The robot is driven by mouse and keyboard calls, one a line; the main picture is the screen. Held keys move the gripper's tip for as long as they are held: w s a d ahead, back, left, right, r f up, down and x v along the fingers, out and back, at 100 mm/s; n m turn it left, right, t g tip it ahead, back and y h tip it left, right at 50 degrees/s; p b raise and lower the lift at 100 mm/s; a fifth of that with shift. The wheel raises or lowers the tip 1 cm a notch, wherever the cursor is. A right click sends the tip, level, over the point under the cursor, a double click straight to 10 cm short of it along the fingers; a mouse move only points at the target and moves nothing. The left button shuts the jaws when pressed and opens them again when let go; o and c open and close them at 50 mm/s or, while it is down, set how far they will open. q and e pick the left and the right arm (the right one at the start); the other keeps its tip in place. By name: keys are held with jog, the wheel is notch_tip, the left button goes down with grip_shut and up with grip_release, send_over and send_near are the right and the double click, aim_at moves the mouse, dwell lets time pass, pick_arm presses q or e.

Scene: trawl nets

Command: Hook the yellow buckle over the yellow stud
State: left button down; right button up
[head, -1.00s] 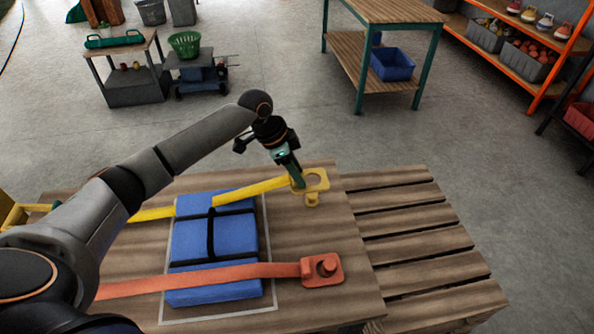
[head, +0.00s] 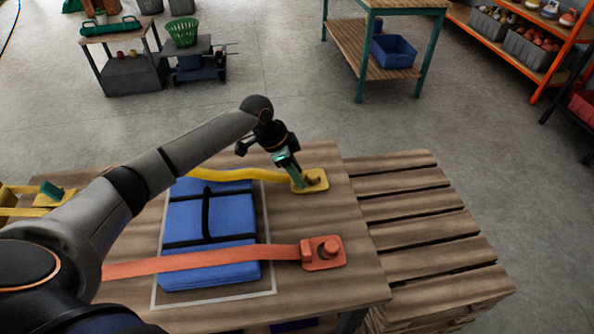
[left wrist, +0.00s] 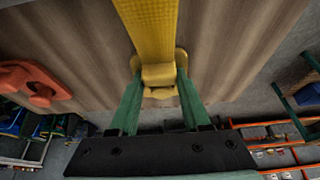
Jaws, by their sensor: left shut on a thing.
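The yellow buckle (head: 323,180) is a flat plate at the end of a yellow strap (head: 240,174), low over the far right part of the wooden table. My left gripper (head: 298,184) is shut on the buckle's strap end. In the left wrist view, the green fingers (left wrist: 158,84) stand either side of the buckle (left wrist: 158,72), and the strap (left wrist: 152,28) runs up from it. The yellow stud (head: 311,181) shows only as a small darker shape at the buckle's opening; I cannot tell whether the buckle is fully seated around it. My right gripper is not in view.
A blue bundle (head: 183,216) with black bands lies on the table (head: 350,287). An orange strap (head: 190,263) crosses it to an orange buckle (head: 336,265) on its stud. A slatted pallet surface (head: 425,228) is at right. A yellow fixture (head: 18,190) is at left.

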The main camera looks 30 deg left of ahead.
pick_arm(q)
jog(key=shift+c, duration=1.4)
grip_release()
jog(key=p+v, duration=0.1)
jog(key=v, duration=1.1)
jog(key=shift+r, duration=0.3)
